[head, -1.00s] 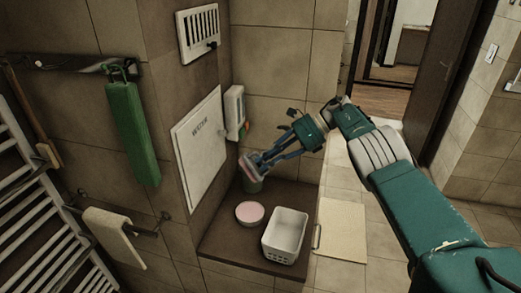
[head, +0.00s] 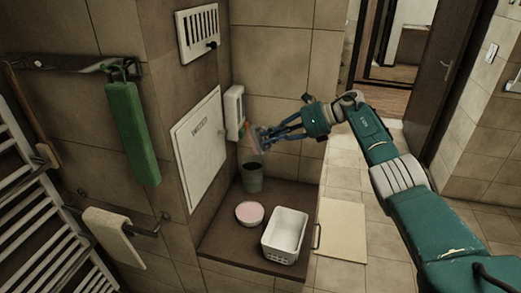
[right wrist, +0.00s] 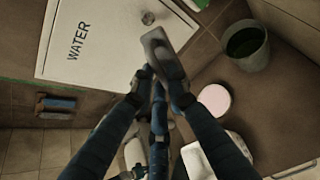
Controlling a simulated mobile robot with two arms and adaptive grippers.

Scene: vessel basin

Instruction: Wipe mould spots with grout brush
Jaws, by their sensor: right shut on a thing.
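My right gripper (head: 266,139) is shut on a small greyish block with a pinkish tint (head: 257,143), which looks like the grout brush. In the right wrist view the same brush (right wrist: 163,52) sticks out between the fingertips (right wrist: 160,80), in front of the white WATER panel's edge. The gripper is in the air above a dark green cup (head: 252,178) and right of the panel (head: 197,147). I cannot make out any mould spots on the tiles. My left gripper is not in view.
A dark ledge (head: 222,237) carries the cup, a round pink-topped dish (head: 250,213) and a white basket (head: 285,235). A white dispenser (head: 234,108) is on the wall close to the gripper. A green hanging piece (head: 132,132) and a towel (head: 112,236) are at left.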

